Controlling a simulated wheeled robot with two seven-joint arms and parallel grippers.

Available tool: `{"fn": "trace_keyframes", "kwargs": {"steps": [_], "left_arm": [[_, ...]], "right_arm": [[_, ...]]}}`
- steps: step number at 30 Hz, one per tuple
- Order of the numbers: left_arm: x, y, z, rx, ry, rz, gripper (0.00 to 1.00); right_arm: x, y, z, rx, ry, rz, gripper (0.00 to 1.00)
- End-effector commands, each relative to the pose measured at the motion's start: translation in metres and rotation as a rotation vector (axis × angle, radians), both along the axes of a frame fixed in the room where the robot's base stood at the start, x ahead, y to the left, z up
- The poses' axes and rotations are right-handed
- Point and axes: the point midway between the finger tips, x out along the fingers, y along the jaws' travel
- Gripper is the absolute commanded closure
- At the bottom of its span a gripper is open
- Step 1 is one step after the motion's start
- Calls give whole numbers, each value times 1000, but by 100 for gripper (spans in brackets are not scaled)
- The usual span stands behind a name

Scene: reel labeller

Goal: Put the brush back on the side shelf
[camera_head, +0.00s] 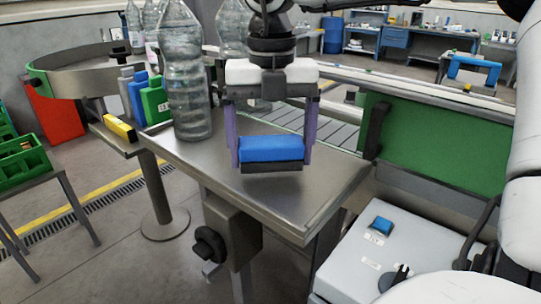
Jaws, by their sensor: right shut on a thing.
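The brush (270,149) has a blue body and a dark underside. My right gripper (271,145) hangs from above with its two purple fingers shut on the ends of the brush. The brush is over the metal table (215,172); the gap beneath it is hard to judge. What looks like the side shelf (112,140) is a narrow metal ledge at the table's left, with a yellow block (120,128) on its front part. My left gripper is not in view.
Grey, blue and green containers (155,104) stand behind the yellow block. A tall clear bottle (185,80) stands on the table between the brush and the ledge. A green panel (440,145) and a grey box with a blue button (381,225) are on the right.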

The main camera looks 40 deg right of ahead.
Motion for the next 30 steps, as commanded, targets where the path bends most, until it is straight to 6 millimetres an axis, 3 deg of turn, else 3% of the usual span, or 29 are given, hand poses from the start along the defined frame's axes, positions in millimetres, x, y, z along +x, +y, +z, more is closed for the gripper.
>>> {"fn": "trace_keyframes", "kwargs": {"steps": [3, 14, 15, 18, 25, 30], "left_arm": [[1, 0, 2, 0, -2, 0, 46], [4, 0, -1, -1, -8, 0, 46], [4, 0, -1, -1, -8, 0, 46], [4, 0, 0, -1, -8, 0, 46], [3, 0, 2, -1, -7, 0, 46], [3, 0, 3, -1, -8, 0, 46]], "right_arm": [[-1, 0, -15, 2, 2, 1, 35], [0, 0, -21, 0, -1, 0, 35], [0, 0, -21, 0, 0, 0, 13], [0, 0, -20, 0, 0, 0, 0], [0, 0, -18, 0, 0, 0, 0], [1, 0, -2, -2, -4, -1, 0]]}}
